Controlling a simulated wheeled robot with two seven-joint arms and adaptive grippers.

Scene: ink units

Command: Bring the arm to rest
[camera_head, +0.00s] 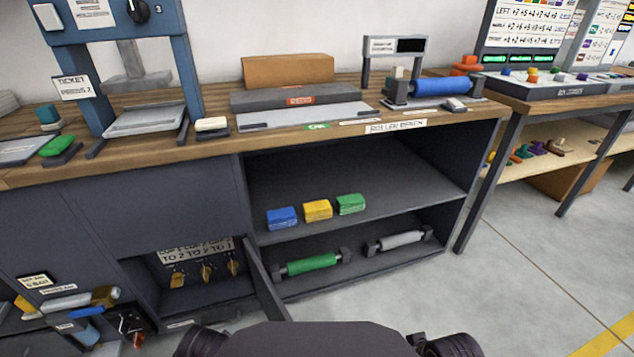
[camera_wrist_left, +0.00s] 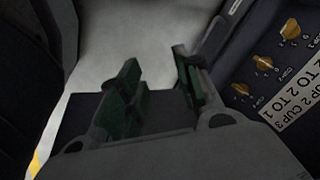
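My left gripper (camera_wrist_left: 157,92) shows in the left wrist view. Its two fingers with green pads stand apart, with nothing between them. Beside it at the right is the cup panel, with three yellow knobs (camera_wrist_left: 264,62) and a white label (camera_wrist_left: 298,95). The same knobs (camera_head: 206,271) show in the head view, inside an open compartment under the bench. I cannot make out my left gripper in the head view. My right gripper is in neither view.
An open cabinet door (camera_head: 265,285) juts out near the knobs. The roller bench (camera_head: 415,140) has shelves with blue, yellow and green blocks (camera_head: 317,209), a green roller (camera_head: 312,264) and a grey roller (camera_head: 399,241). Open floor (camera_head: 490,300) lies at the right.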

